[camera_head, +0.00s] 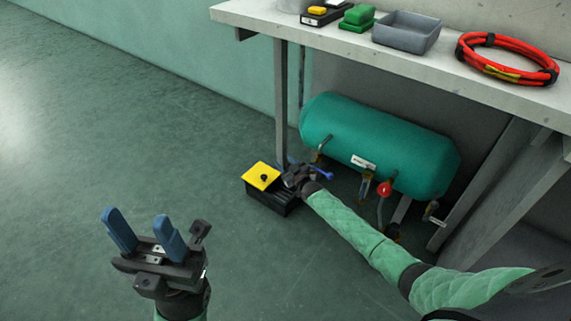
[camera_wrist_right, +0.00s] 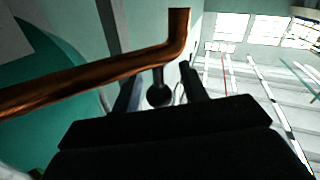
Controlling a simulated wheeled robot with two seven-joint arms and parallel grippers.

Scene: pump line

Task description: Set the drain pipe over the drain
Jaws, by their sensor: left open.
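The drain pipe, a copper pipe (camera_wrist_right: 100,83) with an upturned elbow, crosses the right wrist view. A dark round knob (camera_wrist_right: 159,95) on a short stem sits below it. My right gripper (camera_wrist_right: 160,88) has its fingers on either side of the knob; whether they press on it I cannot tell. In the head view my right gripper (camera_head: 296,172) is low beside the left end of the green tank (camera_head: 375,140), and the pipe is not clear there. A black slotted box (camera_head: 271,200), apparently the drain, lies just left of it under a yellow plate (camera_head: 261,176). My left gripper (camera_head: 146,238) is open and empty, far from these.
A workbench (camera_head: 400,65) stands over the tank, with its leg (camera_head: 281,100) behind the box. On it are a grey tray (camera_head: 407,32), a green block (camera_head: 358,17) and a red hose coil (camera_head: 507,58). A red-knobbed valve (camera_head: 384,188) hangs below the tank. The left floor is clear.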

